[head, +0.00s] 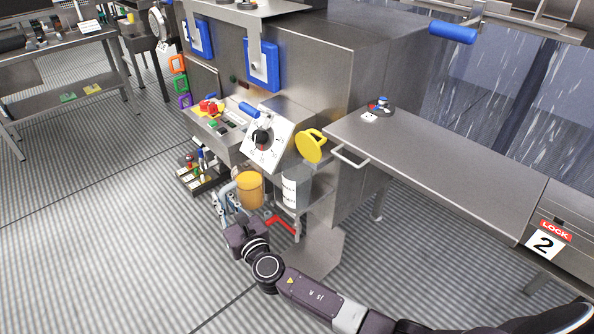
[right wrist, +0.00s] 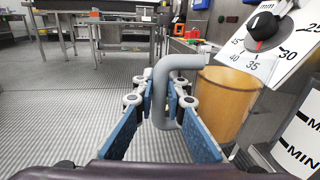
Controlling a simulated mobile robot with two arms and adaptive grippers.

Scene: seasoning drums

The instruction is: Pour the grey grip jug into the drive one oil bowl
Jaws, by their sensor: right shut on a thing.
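The grip jug (head: 250,190) is an amber cylinder with a grey handle, standing about upright left of a white-marked cylinder. In the right wrist view its amber body (right wrist: 232,95) shows behind the grey handle (right wrist: 163,92). My right gripper (head: 226,204) is shut on that handle, its blue pads on either side of it. The white-marked cylinder (head: 290,192), which looks like the oil bowl, has a scale with a MIN mark in the right wrist view (right wrist: 297,145). A round yellow lid (head: 311,146) stands open above it. I cannot tell whether the jug rests on anything. My left gripper is not in view.
A white dial panel (head: 268,138) overhangs close behind the jug. A red lever (head: 280,226) sits low beside the bowl. A steel table (head: 440,160) extends right, and a tray of small bottles (head: 200,172) lies left. Open floor (head: 90,230) is at left.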

